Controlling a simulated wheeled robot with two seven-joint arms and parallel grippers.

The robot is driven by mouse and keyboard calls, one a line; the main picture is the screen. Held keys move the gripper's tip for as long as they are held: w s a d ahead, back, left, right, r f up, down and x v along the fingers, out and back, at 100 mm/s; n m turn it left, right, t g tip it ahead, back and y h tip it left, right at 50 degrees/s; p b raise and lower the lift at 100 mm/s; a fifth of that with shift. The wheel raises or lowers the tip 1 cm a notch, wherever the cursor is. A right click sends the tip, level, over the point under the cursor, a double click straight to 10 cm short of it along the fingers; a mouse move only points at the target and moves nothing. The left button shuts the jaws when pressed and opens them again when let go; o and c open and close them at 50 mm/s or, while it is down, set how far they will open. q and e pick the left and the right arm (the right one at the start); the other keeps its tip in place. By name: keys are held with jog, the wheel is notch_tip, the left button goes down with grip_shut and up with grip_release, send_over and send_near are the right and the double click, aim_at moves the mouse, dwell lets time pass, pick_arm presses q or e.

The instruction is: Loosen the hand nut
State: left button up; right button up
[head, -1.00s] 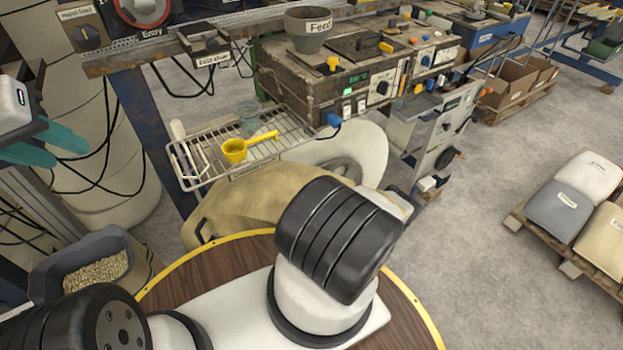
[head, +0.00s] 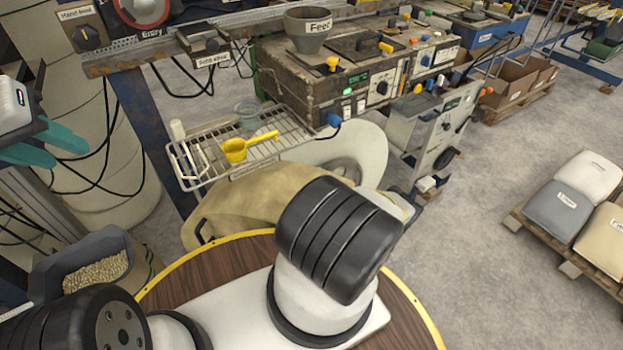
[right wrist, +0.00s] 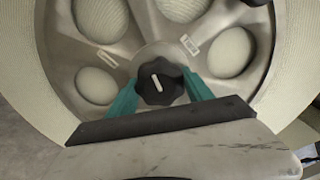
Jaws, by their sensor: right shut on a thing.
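The hand nut (right wrist: 160,84) is a black lobed knob with a pale bar mark on its face. It sits at the hub of a metal reel (right wrist: 125,55) with round holes, seen in the right wrist view. My right gripper (right wrist: 160,92) has its teal fingers on both sides of the nut and is shut on it. In the head view the nut and right gripper are hidden behind my own arm; part of the pale reel (head: 350,155) shows. My left gripper (head: 55,145) is at the left edge with its teal fingers apart, holding nothing visible.
A wire rack (head: 215,160) holds a yellow scoop (head: 240,148) and a clear cup. A machine with a feed funnel (head: 312,28) stands behind it. A bin of pellets (head: 95,272) is at lower left. Sacks (head: 560,208) lie on a pallet at right, with open floor between.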

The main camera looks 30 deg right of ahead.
jog(key=n, duration=0.5)
jog(key=shift+n, duration=0.3)
jog(key=n, duration=0.4)
jog(key=shift+n, duration=0.3)
jog(key=o, duration=1.4)
jog(key=shift+c, duration=0.2)
jog(key=s, duration=0.7)
jog(key=shift+s+d, duration=0.3)
jog(key=shift+s, duration=0.1)
